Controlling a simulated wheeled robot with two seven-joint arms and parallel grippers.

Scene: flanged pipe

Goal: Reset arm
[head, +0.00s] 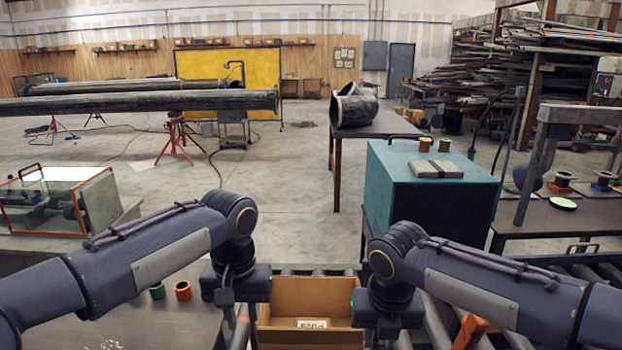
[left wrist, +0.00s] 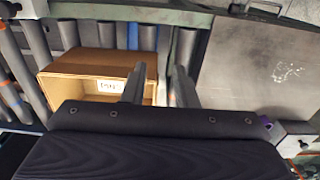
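Both my arms reach forward, one from each side, with the wrists bent downward. My left gripper (head: 236,300) hangs beside the left side of an open cardboard box (head: 310,338). In the left wrist view its two fingers (left wrist: 159,86) stand apart with nothing between them, over the box's edge and the rollers. My right gripper (head: 387,318) hangs at the right side of the box. Its fingertips are hidden, so its opening cannot be told. The box (left wrist: 92,68) has a printed white label inside; no other contents show.
The box stands on a roller conveyor (head: 440,318). A metal table (left wrist: 262,65) with green and orange spools (head: 183,291) is at left. A teal cabinet (head: 430,200) stands ahead right. A dark table (head: 378,124) bears a pipe elbow (head: 354,108). Open floor lies ahead.

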